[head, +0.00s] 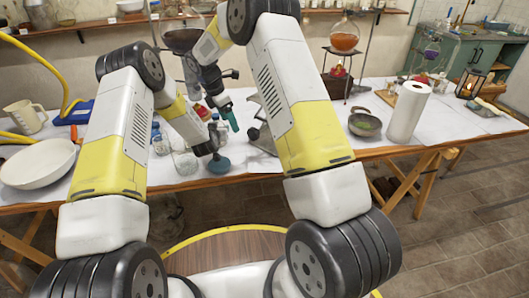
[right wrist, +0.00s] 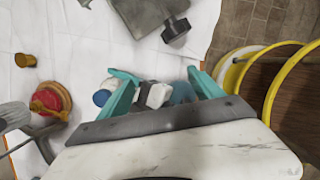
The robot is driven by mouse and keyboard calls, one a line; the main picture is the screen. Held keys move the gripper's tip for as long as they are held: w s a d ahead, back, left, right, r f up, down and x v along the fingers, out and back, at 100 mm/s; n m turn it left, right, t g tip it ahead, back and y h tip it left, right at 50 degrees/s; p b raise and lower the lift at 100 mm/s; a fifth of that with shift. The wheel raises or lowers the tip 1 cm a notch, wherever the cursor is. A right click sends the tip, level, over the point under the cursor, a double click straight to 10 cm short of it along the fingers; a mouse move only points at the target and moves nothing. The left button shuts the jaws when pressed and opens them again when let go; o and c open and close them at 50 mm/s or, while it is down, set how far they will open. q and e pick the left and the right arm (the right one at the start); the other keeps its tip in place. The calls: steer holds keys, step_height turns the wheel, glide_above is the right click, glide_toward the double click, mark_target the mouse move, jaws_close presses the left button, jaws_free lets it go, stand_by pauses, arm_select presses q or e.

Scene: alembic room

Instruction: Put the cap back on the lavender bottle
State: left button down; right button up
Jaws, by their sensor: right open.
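My right gripper (head: 230,118) is above the table in the middle of the head view, its teal fingers pointing down. In the right wrist view its fingers (right wrist: 162,88) are apart, with a small pale piece (right wrist: 154,95) and a blue-teal shape showing beyond the gap; I cannot tell what these are. My left gripper (head: 217,163) is low over the table's front, just below the right one; its jaw opening does not show clearly. Small bottles (head: 160,141) stand to its left. I cannot pick out the lavender bottle or its cap with certainty.
A clear glass jar (head: 185,162) stands close left of my left gripper. A bowl (head: 364,124) and paper roll (head: 408,112) stand at right, a white basin (head: 38,166) at left. White sheet is bare in places.

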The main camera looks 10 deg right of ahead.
steer(key=s+d+f+m+g+y, duration=0.1)
steer(key=s+d+f+m+g, duration=0.1)
steer(key=s+d+m, duration=0.3)
steer(key=s+d+f+m+g+y, duration=0.1)
steer(key=s+d+m, duration=0.4)
steer(key=s+m, duration=0.5)
steer(key=f+m+g, duration=0.1)
steer(key=m, duration=0.3)
steer(key=shift+s, duration=0.4)
arm_select(q)
steer(key=shift+c, duration=1.5)
jaws_free()
steer(key=shift+s, duration=0.1)
steer(key=v, duration=0.7)
steer(key=shift+s+r, duration=0.2)
steer(key=shift+s, duration=0.05)
steer(key=shift+a, duration=0.1)
